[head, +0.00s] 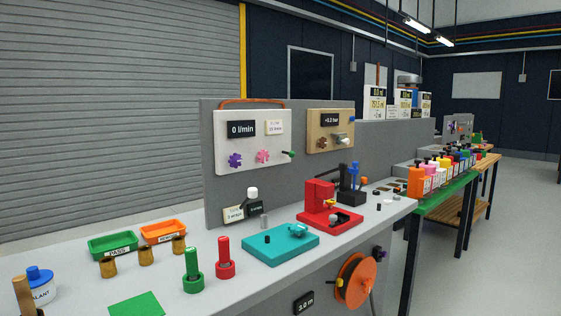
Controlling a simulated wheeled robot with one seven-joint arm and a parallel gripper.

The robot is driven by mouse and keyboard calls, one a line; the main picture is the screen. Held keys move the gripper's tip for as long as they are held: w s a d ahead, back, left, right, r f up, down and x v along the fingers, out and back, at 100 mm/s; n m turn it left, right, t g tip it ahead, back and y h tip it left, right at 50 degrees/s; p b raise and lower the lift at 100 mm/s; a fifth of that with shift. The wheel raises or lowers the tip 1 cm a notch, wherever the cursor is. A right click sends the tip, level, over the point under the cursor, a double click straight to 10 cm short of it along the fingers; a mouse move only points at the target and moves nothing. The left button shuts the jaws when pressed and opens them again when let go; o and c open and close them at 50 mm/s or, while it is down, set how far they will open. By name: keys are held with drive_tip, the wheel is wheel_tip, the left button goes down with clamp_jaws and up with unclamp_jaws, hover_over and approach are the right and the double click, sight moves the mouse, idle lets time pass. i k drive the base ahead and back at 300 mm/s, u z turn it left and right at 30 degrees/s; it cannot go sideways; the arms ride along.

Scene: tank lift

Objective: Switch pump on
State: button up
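No thing in the head view is plainly marked as a pump or its switch. A white panel (251,152) on the grey upright board has a dark display (241,128) reading 0 l/min. Beside the display is a small white label, too small to read surely. Below them are a purple star-shaped knob (235,160), a pink knob (262,156) and a small green-tipped part (288,153) at the right edge. A tan panel (329,118) to the right has a dark display, a brown knob (321,143) and a metal fitting. My gripper is out of view.
The grey bench (190,297) holds a teal plate (280,246), a red press-like device (320,200), red (225,262) and green (193,275) upright cylinders, and green (113,246) and orange (163,233) trays. An orange reel (355,280) hangs on the bench front. Open floor lies at right.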

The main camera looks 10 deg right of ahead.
sight(292, 153)
drive_tip(key=z, duration=0.85)
drive_tip(key=i, duration=1.2)
drive_tip(key=u, duration=0.85)
